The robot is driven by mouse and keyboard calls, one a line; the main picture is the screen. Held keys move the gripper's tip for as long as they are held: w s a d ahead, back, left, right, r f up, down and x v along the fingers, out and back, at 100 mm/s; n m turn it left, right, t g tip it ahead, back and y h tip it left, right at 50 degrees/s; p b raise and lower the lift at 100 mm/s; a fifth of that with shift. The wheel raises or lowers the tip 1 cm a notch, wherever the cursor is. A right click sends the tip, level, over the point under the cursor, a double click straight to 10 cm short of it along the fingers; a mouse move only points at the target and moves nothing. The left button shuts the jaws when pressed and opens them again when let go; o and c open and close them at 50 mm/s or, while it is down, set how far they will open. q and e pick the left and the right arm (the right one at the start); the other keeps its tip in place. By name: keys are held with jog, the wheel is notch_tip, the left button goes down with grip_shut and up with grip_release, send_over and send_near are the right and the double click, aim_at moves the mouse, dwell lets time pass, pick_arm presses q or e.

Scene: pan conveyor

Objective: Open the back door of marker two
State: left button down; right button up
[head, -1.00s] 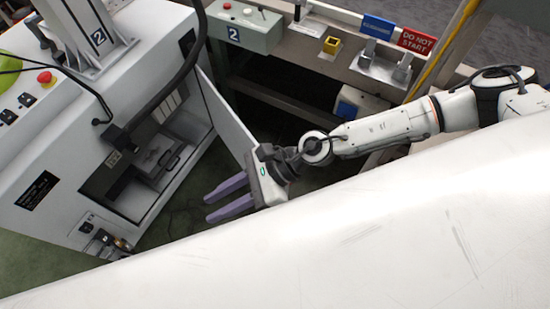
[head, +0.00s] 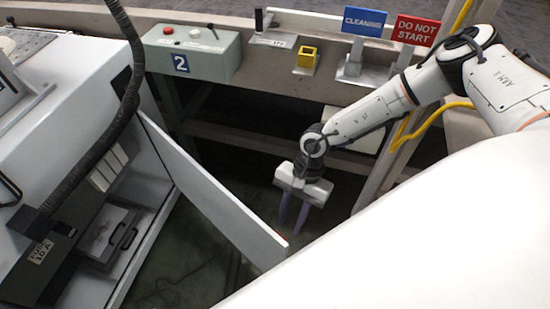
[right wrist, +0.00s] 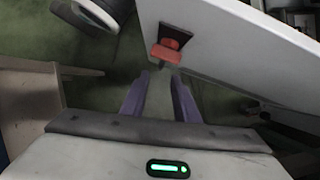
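The marker's white cabinet (head: 160,100) stands at left in the head view. Its white door (head: 215,190) is swung open, with its free edge toward me. The right wrist view shows the door panel (right wrist: 235,45) with a red latch or handle (right wrist: 166,53) on a dark plate. My right gripper (head: 291,222) points down on the right side of the door, near its free edge. Its purple fingers (right wrist: 160,80) are apart and empty, with the red part just beyond their tips. I cannot tell whether they touch it. My left gripper is not in view.
A control box marked 2 (head: 192,52), a yellow block (head: 307,60), a blue CLEANING sign (head: 364,22) and a red DO NOT START sign (head: 416,31) stand on the rail behind. A black hose (head: 95,150) hangs before the cabinet. Dark floor shows beside the door.

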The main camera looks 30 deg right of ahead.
jog(key=b+x, duration=0.1)
jog(key=x, duration=0.2)
jog(key=b+x, duration=0.1)
jog(key=x, duration=0.3)
jog(key=b+x, duration=0.1)
jog(key=x, duration=0.3)
jog(key=shift+w+d+f+b, duration=0.15)
jog(key=shift+d+f+b, duration=0.05)
jog(key=shift+f+b, duration=0.15)
jog(key=shift+r, duration=0.1)
grip_shut()
